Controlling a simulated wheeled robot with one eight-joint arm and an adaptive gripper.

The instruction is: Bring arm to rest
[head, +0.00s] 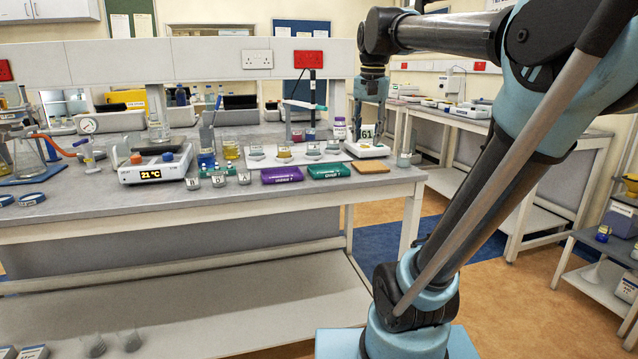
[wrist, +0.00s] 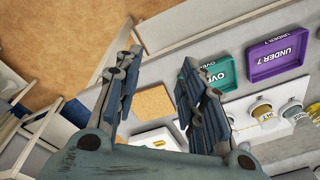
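My arm reaches from the right over the bench (head: 70,207), bent at the elbow. My gripper (head: 369,113) points down above the right end of the bench, over a white device (head: 368,150). In the wrist view my gripper (wrist: 160,58) has its two fingers spread apart, with nothing seen held between them. A cork mat (wrist: 154,101) and part of the white device (wrist: 152,138) show below, between the fingers. The right finger hides part of the green tray (wrist: 222,72).
The purple tray (head: 282,175), a white board with several small pots (head: 284,153) and a heater reading 21 °C (head: 155,169) stand left of my gripper. A shelf (head: 180,68) runs behind it. A side bench (head: 470,121) stands at the right. Floor (head: 500,285) shows between the benches.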

